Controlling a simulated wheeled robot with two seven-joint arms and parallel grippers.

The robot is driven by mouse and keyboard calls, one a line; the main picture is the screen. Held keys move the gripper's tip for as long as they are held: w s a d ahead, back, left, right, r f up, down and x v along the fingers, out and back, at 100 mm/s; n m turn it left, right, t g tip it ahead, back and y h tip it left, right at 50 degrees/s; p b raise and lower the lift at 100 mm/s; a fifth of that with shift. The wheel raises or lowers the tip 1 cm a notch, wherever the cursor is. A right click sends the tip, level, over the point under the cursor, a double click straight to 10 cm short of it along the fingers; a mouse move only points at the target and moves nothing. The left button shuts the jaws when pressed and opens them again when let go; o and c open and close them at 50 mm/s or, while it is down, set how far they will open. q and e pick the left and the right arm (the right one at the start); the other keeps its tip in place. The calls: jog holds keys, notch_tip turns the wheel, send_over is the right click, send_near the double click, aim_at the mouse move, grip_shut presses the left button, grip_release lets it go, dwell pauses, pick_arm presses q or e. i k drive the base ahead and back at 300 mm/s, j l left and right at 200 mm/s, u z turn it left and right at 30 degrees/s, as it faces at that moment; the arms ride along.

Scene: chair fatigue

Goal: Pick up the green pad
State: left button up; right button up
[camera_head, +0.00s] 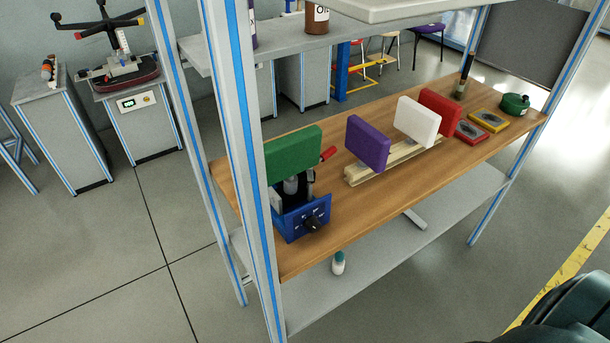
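Neither of my grippers shows in the head view.
A red handle (328,154) sticks out beside the green pad. The blue-striped rack post (240,150) is an obstacle. Floor at left is clear.

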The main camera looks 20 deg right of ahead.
aim_at(286, 156)
jog(key=k, duration=0.25)
jog(key=z, duration=1.7)
jog(key=j, duration=3.7)
